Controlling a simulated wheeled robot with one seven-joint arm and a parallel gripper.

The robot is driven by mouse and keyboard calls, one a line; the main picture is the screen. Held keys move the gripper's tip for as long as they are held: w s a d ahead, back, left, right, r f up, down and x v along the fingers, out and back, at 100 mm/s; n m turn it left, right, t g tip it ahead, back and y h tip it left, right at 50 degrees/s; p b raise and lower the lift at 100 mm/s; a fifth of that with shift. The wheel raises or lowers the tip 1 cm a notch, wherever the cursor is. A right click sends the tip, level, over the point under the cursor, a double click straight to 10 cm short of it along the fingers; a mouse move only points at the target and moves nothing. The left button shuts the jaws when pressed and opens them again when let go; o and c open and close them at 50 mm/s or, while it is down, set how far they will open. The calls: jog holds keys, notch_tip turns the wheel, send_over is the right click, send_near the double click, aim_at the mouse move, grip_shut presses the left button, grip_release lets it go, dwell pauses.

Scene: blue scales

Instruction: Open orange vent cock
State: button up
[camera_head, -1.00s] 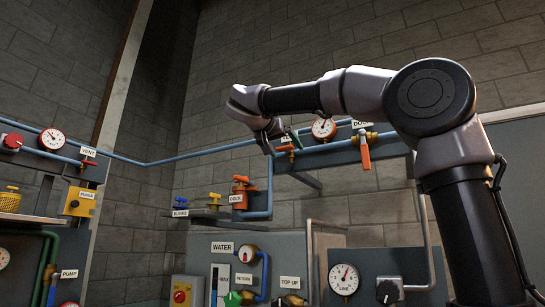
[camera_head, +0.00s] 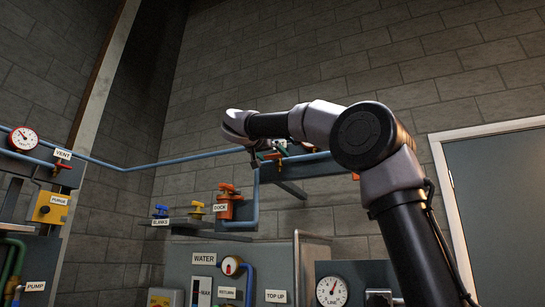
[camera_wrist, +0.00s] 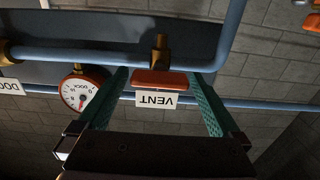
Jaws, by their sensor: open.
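The orange vent cock (camera_wrist: 160,80) is near the middle of the wrist view, on a brass stub at the blue pipe. Its handle lies across the stub, along the line of the pipe. A white VENT label (camera_wrist: 156,100), upside down in this view, sits at the handle. My gripper (camera_wrist: 159,71) is open, with one green finger on each side of the handle and visible gaps between. In the head view my gripper (camera_head: 268,150) is by the upper blue pipe, and an orange bit of a cock (camera_head: 280,143) shows beside it, mostly hidden.
A DOCK gauge (camera_wrist: 83,91) is close beside one finger. The blue pipe (camera_wrist: 90,56) and its bracket lie behind the cock. Another VENT label (camera_head: 63,154) with a red cock (camera_head: 62,166) is at far left. An orange DOCK valve (camera_head: 227,202) stands lower down.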

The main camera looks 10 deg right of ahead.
jog(key=shift+w+d, duration=0.15)
jog(key=shift+c, duration=0.3)
jog(key=c, duration=1.2)
jog(key=shift+o, duration=0.2)
